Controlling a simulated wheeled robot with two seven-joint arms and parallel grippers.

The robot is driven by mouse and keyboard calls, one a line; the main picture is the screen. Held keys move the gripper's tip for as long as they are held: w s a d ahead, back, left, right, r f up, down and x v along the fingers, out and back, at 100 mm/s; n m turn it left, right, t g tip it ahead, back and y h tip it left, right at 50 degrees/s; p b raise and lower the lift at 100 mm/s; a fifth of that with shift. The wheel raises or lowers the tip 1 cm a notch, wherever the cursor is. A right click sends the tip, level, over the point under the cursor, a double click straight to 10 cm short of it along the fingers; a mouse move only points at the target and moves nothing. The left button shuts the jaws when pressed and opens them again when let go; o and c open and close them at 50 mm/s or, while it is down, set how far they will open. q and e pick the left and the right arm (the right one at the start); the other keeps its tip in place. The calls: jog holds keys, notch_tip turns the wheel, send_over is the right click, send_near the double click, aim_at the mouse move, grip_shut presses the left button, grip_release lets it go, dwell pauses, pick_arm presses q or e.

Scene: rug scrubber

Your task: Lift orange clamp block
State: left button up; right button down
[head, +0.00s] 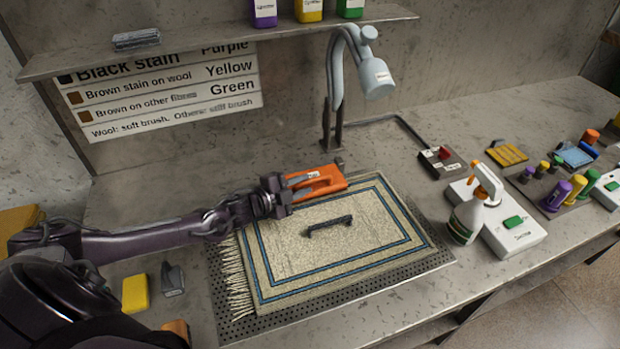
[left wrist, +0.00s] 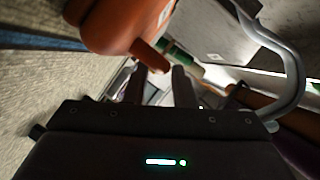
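The orange clamp block (head: 328,180) lies at the back edge of the rug (head: 372,205), on the left half of that edge. My left gripper (head: 296,189) reaches in from the left, with its fingers at the block's left end. In the left wrist view the orange block (left wrist: 112,25) fills the upper left, with a short stub pointing towards the fingers. A gap shows between the two fingers (left wrist: 160,85), so the gripper looks open. Whether a finger touches the block I cannot tell. My right gripper is not in view.
A grey spout (head: 375,75) stands behind. A spray bottle (head: 468,215) and colored bottles (head: 555,195) are at the right. A yellow sponge (head: 135,293) lies front left.

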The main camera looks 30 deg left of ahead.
aim_at(305, 183)
pick_arm(q)
jog(key=x, duration=0.3)
jog(key=shift+w+f, duration=0.15)
jog(key=shift+w, duration=0.15)
grip_shut()
